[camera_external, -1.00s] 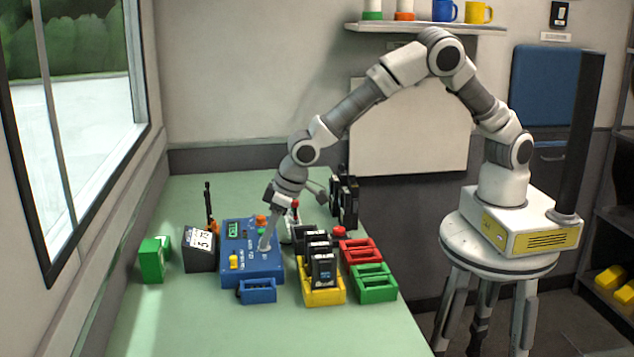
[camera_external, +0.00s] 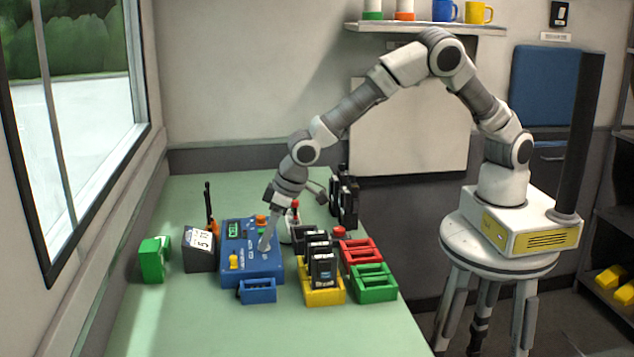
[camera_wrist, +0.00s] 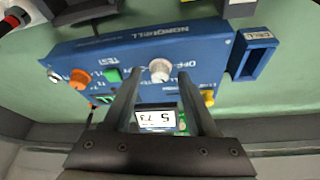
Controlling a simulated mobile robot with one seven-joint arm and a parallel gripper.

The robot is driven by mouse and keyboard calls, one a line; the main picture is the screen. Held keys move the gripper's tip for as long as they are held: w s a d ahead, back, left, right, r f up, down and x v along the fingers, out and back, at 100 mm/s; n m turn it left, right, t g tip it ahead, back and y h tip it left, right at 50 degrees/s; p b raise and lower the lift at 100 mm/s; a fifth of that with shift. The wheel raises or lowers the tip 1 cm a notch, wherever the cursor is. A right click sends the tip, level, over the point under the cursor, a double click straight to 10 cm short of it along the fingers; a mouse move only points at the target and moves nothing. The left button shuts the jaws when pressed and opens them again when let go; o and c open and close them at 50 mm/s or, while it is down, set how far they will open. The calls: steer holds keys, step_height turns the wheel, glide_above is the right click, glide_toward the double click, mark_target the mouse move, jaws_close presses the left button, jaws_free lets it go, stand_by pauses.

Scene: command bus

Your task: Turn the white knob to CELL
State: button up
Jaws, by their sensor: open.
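The white knob (camera_wrist: 160,70) is on the top face of a blue panel box (camera_wrist: 205,50), with printed marks around it; OFF is partly readable. I cannot clearly read the knob's pointer or a CELL mark beside it. My gripper (camera_wrist: 154,78) is open, one finger on each side of the knob in the wrist view, with visible gaps; contact is not clear. In the external view, my gripper (camera_external: 265,246) reaches down to the right part of the blue box (camera_external: 262,270), and its fingers hide the knob.
The box also carries an orange button (camera_wrist: 78,78), a green button (camera_wrist: 112,73) and a yellow part (camera_external: 234,262). A blue holder (camera_external: 257,291) adjoins its front. A dark labelled block (camera_external: 199,250) stands left. A yellow crate (camera_external: 322,297) with black packs stands right.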

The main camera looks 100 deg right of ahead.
steer(key=p+v, duration=0.1)
steer(key=v, duration=1.6)
steer(key=shift+s+p, duration=0.2)
steer(key=shift+p, duration=0.15)
steer(key=shift+r, duration=0.1)
steer(key=s+d+r+n+y+p, duration=0.1)
steer(key=s+d+r, duration=0.1)
steer(key=s+r, duration=0.5)
steer(key=s+d+r+y+p, duration=0.1)
steer(key=s+d+r, duration=0.25)
steer(key=s, duration=0.55)
steer(key=s+r+n+t+p, duration=0.1)
steer(key=s+n, duration=0.1)
steer(key=s, duration=1.4)
steer(key=shift+s+d+r+h+p, duration=0.25)
steer(key=shift+s+r+h+p, duration=0.05)
steer(key=shift+s+h, duration=0.1)
